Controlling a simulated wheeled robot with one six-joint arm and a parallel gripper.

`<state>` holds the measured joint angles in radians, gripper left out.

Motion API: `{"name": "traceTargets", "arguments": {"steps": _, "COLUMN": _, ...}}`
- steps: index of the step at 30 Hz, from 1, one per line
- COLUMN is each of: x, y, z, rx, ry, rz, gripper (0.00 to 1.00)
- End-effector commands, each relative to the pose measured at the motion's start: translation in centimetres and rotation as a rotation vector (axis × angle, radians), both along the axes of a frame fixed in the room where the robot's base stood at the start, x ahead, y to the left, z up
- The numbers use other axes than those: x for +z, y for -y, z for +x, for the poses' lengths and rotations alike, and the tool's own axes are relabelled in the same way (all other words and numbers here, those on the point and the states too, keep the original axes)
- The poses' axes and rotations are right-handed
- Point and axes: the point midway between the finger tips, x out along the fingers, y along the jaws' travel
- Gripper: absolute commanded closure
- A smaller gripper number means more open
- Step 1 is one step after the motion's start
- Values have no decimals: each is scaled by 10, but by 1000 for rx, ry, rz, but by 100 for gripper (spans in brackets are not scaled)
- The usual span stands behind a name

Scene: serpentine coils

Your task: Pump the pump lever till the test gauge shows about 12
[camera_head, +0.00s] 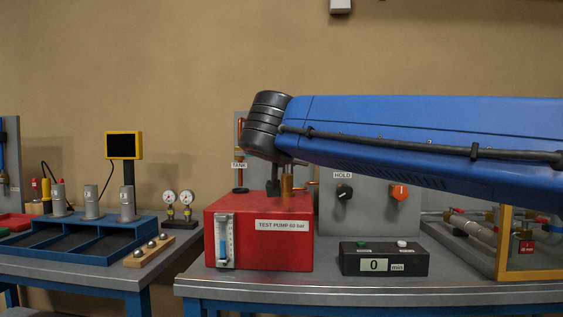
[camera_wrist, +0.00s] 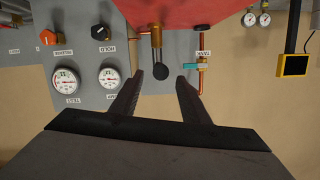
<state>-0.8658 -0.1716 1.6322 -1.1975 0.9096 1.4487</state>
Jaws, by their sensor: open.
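The red test pump (camera_head: 263,242), marked TEST PUMP 60 bar, stands on the bench. Its lever (camera_wrist: 156,38) is a brass-coloured part with a dark round knob, seen in the wrist view. My gripper (camera_wrist: 160,78) is open, its two dark fingers on either side of the knob; I cannot tell whether they touch it. In the head view my arm hides most of the gripper and lever. The test gauge (camera_wrist: 66,80) shows upside down in the wrist view, and its needle is too small to read. A second white gauge (camera_wrist: 109,77) is beside it.
The grey panel carries a black HOLD knob (camera_head: 344,192) and an orange knob (camera_head: 399,192). A black timer box (camera_head: 384,261) reading 0 stands right of the pump. A TANK valve pipe (camera_wrist: 201,62) is close beside my fingers. A blue tray (camera_head: 70,250) is on the left bench.

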Motion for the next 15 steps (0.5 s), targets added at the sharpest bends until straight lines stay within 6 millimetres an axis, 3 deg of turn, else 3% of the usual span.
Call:
{"name": "traceTargets", "arguments": {"steps": 6, "x": 9, "y": 0, "z": -40, "rx": 3, "ry": 0, "rz": 2, "gripper": 58}}
{"name": "traceTargets", "arguments": {"steps": 15, "x": 17, "y": 0, "z": -76, "rx": 1, "ry": -1, "rz": -1, "gripper": 58}}
